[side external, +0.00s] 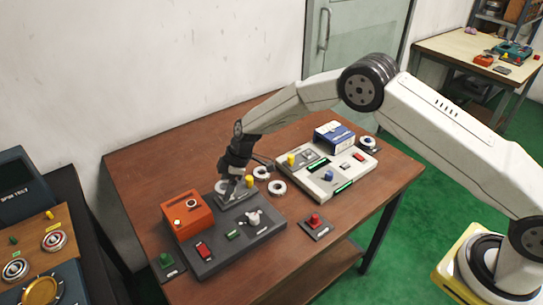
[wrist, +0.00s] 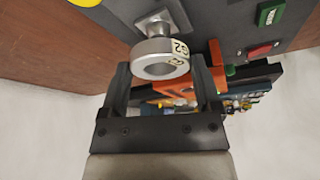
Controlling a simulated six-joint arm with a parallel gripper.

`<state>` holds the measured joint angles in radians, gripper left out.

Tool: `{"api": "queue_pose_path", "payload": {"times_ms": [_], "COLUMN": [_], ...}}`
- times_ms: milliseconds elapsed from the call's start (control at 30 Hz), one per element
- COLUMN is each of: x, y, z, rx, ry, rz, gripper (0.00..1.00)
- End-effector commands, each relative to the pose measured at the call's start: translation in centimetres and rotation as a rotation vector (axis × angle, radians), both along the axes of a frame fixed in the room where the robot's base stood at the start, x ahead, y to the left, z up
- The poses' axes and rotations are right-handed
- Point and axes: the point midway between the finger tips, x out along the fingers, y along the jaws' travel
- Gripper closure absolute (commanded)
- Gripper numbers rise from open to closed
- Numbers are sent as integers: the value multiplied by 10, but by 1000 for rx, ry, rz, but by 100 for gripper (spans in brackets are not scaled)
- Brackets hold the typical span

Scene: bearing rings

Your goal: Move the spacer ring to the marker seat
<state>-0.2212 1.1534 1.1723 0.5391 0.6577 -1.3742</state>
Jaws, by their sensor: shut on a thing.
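A silver ring (wrist: 160,62) with a pale printed label sits between the two fingers of my gripper (wrist: 162,82) in the wrist view. My gripper is shut on it. I take it to be the spacer ring; its label is not clearly readable. A metal post on a square plate (wrist: 150,20) shows right beside the ring; I cannot tell whether the ring touches it. In the side view my gripper (side external: 231,190) points down over the metal plate on the dark panel (side external: 268,226), and the held ring is hard to make out. I cannot tell which seat is the marker seat.
Loose pale rings (side external: 277,187) lie on the brown table (side external: 150,165) behind the dark panel. A white panel (side external: 325,175) with a blue box is to the right.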

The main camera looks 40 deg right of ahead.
Motion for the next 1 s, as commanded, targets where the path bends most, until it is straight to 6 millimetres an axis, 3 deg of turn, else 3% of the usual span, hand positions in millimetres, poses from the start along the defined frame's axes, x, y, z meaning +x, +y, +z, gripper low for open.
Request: {"api": "queue_pose_path", "payload": {"times_ms": [1000], "x": [0], "y": [0], "z": [-15], "rx": [0], "ry": [-2], "rz": [1], "gripper": [93]}}
